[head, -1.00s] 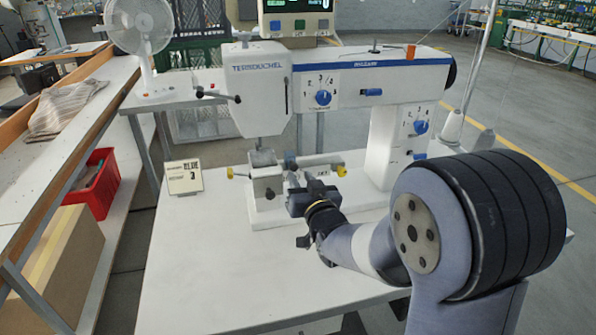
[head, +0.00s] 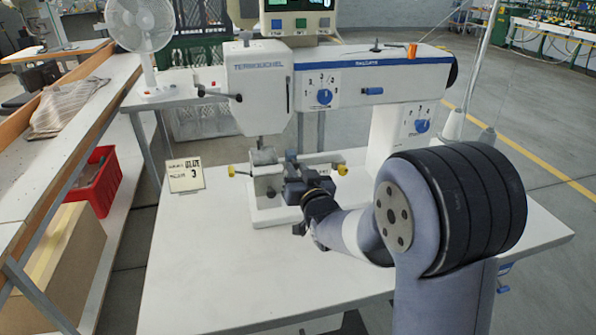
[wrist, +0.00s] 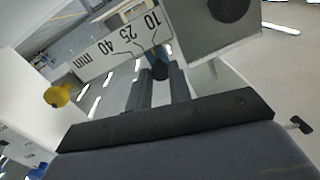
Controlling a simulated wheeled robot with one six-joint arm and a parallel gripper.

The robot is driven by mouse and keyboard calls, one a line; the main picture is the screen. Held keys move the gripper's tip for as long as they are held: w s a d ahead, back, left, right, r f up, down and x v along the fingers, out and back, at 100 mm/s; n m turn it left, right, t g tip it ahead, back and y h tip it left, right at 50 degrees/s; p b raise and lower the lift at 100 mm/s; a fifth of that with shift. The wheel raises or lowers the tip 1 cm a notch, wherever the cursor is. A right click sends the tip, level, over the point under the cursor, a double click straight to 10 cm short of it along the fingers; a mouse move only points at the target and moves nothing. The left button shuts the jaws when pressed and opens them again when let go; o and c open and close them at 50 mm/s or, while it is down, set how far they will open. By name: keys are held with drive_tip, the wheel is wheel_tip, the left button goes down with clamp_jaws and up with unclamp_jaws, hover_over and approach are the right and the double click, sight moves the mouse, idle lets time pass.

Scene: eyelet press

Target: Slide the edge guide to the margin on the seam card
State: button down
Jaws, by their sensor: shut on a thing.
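The edge guide's scale (wrist: 122,40), marked 10, 25 and 40 mm, runs along the rail in the wrist view. My gripper (wrist: 158,82) is shut on the guide's small dark knob (wrist: 160,70), beside the scale near the 10 and 25 marks; the exact setting is unclear. In the head view my gripper (head: 291,170) is at the rail, in front of the press head, and hides the scale.
A yellow knob (head: 342,169) sits at the rail's right end and another (head: 232,171) at its left. The white press (head: 258,90) rises behind. The front of the white table (head: 230,270) is clear. A red bin (head: 98,182) is on the left shelf.

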drive_tip(key=shift+d+f+b, duration=0.1)
drive_tip(key=shift+b, duration=0.2)
drive_tip(key=shift+w+d+b, duration=0.15)
drive_tip(key=shift+d+b, duration=0.15)
drive_tip(key=shift+b, duration=0.4)
drive_tip(key=c, duration=1.6)
unclamp_jaws()
drive_tip(key=v, duration=1.1)
drive_tip(key=shift+b, duration=0.35)
drive_tip(key=shift+w, duration=0.1)
